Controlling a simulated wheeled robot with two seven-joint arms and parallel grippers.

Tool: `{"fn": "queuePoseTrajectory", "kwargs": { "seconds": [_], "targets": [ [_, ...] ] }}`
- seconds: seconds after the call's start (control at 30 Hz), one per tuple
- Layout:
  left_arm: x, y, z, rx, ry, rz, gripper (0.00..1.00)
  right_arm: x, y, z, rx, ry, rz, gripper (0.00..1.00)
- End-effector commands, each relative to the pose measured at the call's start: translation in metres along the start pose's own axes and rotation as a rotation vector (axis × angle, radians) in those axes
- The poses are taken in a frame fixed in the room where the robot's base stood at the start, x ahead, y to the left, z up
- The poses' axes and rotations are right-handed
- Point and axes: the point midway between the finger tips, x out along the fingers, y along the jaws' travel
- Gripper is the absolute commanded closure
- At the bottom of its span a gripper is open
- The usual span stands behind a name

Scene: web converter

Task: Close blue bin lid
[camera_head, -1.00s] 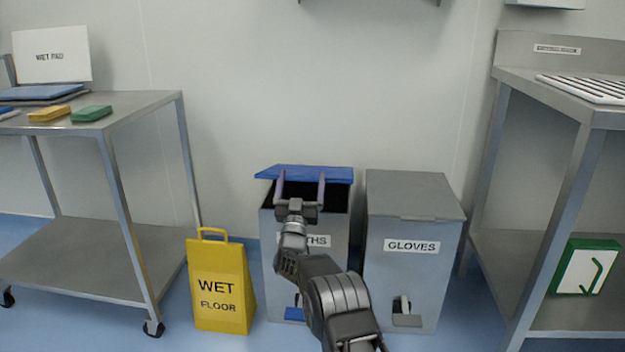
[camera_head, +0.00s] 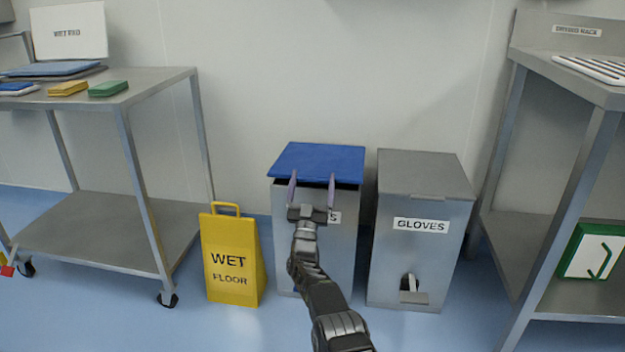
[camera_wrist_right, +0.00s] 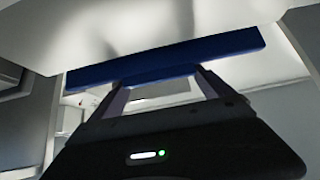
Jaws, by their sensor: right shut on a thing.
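The blue bin lid (camera_head: 318,163) lies almost flat on top of the grey bin (camera_head: 343,235), whose label is partly hidden by my arm. A thin dark gap shows under the lid's front edge. My right gripper (camera_head: 312,180) is at that front edge, its two fingers spaced apart and pointing up at it; it is shut on the lid. In the right wrist view the lid (camera_wrist_right: 165,58) shows as a blue band across the fingertips (camera_wrist_right: 158,82). My left gripper is not in view.
The grey GLOVES bin (camera_head: 425,230) stands close on the right. A yellow wet floor sign (camera_head: 231,260) stands on the left. A steel cart (camera_head: 150,87) is further left, and a steel rack table (camera_head: 590,85) is at the right. Blue floor (camera_head: 120,315) is clear in front.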

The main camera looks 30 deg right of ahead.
Motion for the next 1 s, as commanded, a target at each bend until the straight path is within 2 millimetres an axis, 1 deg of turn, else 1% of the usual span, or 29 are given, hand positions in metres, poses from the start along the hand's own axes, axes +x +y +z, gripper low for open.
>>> {"fn": "queuePoseTrajectory", "kwargs": {
  "seconds": [0.03,0.07,0.1,0.17,0.47,0.63,0.77,0.9,1.0],
  "targets": [
    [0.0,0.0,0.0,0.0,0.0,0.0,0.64,-0.003,0.004,0.013,-0.002,-0.037,-0.001,0.82],
    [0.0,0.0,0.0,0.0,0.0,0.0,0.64,-0.003,0.004,0.013,-0.002,-0.038,-0.001,0.07],
    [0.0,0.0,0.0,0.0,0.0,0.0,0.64,-0.003,0.004,0.013,-0.002,-0.037,-0.001,0.04],
    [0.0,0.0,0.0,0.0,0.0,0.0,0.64,-0.002,0.004,0.011,-0.002,-0.034,-0.002,0.0],
    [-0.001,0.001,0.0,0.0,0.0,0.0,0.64,-0.001,0.001,0.007,-0.001,-0.025,-0.005,0.0],
    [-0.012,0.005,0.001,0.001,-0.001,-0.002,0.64,-0.006,0.0,0.004,-0.002,-0.026,-0.006,0.0],
    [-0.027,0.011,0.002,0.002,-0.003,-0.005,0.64,-0.018,0.0,0.002,-0.003,-0.028,-0.006,0.0],
    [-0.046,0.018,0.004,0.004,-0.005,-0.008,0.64,-0.038,0.001,0.002,-0.003,-0.03,-0.006,0.0],
    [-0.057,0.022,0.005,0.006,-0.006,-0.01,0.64,-0.054,0.002,0.004,-0.004,-0.031,-0.005,0.0]
  ]
}}
